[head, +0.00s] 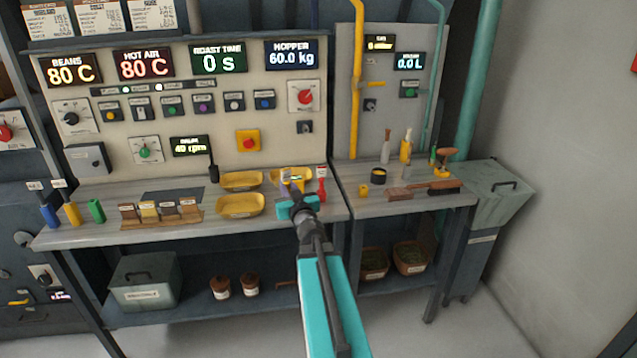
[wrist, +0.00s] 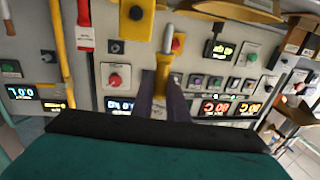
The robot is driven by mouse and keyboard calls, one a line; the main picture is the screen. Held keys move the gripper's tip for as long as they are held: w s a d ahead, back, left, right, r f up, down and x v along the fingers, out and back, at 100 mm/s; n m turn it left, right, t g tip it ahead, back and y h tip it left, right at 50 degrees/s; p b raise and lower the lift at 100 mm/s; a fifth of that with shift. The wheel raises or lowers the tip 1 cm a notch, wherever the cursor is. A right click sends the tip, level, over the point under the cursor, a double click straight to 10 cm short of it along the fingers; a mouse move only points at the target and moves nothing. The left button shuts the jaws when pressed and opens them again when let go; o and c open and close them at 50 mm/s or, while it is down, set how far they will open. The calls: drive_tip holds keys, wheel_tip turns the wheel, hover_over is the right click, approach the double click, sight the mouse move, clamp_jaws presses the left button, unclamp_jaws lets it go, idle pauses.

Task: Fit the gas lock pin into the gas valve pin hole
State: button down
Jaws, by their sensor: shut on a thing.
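My gripper (head: 291,188) reaches over the bench in front of the control panel, near a yellow tray. In the wrist view its dark fingers (wrist: 163,90) are shut on a yellow-bodied pin with a grey metal tip, which looks like the gas lock pin (wrist: 161,80). The tip points toward the top of that picture, away from the fingers. In the head view the pin is small and hard to make out. The yellow gas pipe (head: 356,80) runs down the right-hand panel and also shows in the wrist view (wrist: 61,45). I cannot make out the valve's pin hole.
Yellow trays (head: 240,205) lie left of my gripper. A red tagged item (head: 322,188) stands close on its right. The right bench holds a dark cup (head: 378,176), upright tools (head: 405,148) and a brush (head: 443,187). A sample rack (head: 160,213) sits at the left.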

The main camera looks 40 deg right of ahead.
drive_tip(key=w+a+n+t+y+p, duration=0.1)
drive_tip(key=w+a+n+y, duration=0.4)
drive_tip(key=a, duration=0.8)
drive_tip(key=a+n+y+p, duration=0.25)
drive_tip(key=a+y, duration=0.45)
drive_tip(key=a, duration=0.6)
drive_tip(key=s+a+f+n+g+y, duration=0.1)
drive_tip(key=s+a+n+g+y, duration=0.2)
drive_tip(key=a, duration=0.5)
drive_tip(key=s+a+f+n+g+y, duration=0.1)
drive_tip(key=s+a+n+g+y, duration=0.3)
drive_tip(key=a+y, duration=0.3)
drive_tip(key=shift+s+a+f+n, duration=0.15)
drive_tip(key=shift+s+a+n, duration=0.5)
drive_tip(key=shift+s+a, duration=0.2)
